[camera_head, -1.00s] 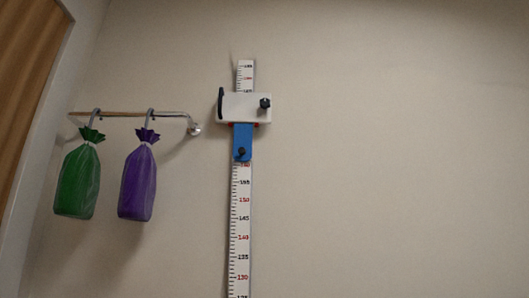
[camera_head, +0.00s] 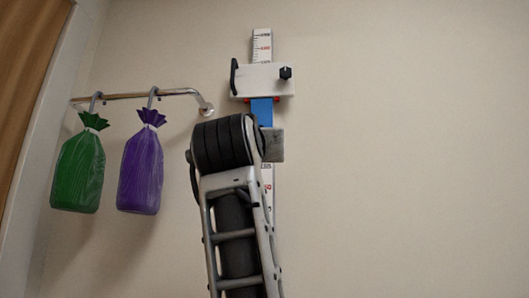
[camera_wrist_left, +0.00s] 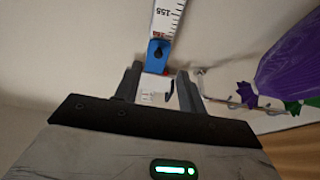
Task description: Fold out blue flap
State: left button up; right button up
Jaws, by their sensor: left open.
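The blue flap (camera_head: 262,110) hangs below the white slider block (camera_head: 262,80) on the wall-mounted height ruler (camera_head: 262,45). My left arm covers its lower part in the head view. The gripper is open, with one finger on each side of the flap's line and nothing held. I cannot tell whether a finger touches the flap. Part of the white block (camera_wrist_left: 155,88) shows between the fingers. My right gripper is not in view.
Left of the ruler, a metal rail (camera_head: 150,95) on the wall holds a green bag (camera_head: 78,172) and a purple bag (camera_head: 141,172) on hooks. The purple bag (camera_wrist_left: 290,65) also shows in the left wrist view. The wall right of the ruler is bare.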

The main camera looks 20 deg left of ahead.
pick_arm(q)
notch_tip(320, 180, up, 2)
jog(key=s, duration=0.1)
jog(key=p, duration=0.8)
send_near(261, 118)
jog(key=w+a, duration=0.1)
jog(key=w, duration=0.5)
jog(key=shift+s+a+f, duration=0.25)
jog(key=shift+f, duration=0.15)
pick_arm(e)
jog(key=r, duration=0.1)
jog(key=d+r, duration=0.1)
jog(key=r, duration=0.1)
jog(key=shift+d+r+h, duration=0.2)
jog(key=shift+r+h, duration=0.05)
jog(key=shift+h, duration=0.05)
pick_arm(q)
grip_shut()
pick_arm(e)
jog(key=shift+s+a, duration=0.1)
